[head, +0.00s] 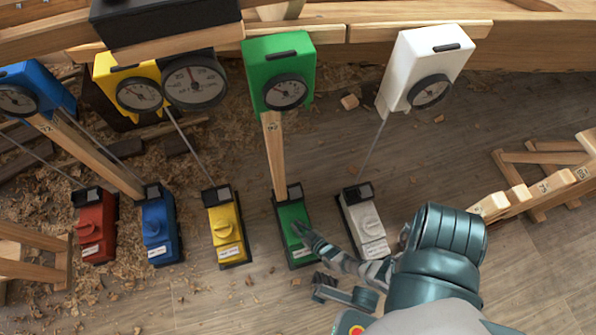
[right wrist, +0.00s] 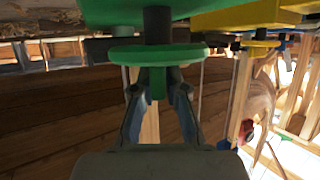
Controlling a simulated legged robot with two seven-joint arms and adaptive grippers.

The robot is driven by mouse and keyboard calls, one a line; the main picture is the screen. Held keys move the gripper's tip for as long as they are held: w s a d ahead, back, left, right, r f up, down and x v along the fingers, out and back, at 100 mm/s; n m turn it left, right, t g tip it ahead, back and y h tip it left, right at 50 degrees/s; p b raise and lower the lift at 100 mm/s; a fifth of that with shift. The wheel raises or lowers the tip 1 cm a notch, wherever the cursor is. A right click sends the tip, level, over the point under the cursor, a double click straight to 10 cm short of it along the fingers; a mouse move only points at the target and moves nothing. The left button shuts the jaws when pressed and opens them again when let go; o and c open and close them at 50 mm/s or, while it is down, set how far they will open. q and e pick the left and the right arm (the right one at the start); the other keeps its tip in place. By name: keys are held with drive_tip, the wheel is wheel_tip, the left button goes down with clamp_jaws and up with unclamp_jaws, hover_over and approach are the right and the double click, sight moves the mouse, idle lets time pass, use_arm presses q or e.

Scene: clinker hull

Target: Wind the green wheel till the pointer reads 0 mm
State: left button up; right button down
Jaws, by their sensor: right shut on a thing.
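The green box (head: 295,246) stands on the floor and bears the green wheel. In the right wrist view the green wheel (right wrist: 120,54) is a flat disc on a dark shaft, with a green tab (right wrist: 158,86) sticking out from it. My right gripper (right wrist: 158,78) is shut on the tab, one finger on each side. My left gripper is not in view.
A white box (head: 364,235) stands close right of the green one, a yellow box (head: 227,240) to its left, then blue (head: 159,235) and red (head: 97,238) boxes. Struts and thin rods rise to other gauges. A wooden trestle (head: 545,190) is at right. Shavings litter the floor.

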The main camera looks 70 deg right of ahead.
sight(298, 226)
drive_tip(key=shift+d+r, duration=0.1)
drive_tip(key=shift+d, duration=0.05)
drive_tip(key=c, duration=1.2)
unclamp_jaws()
drive_tip(key=shift+r, duration=4.95)
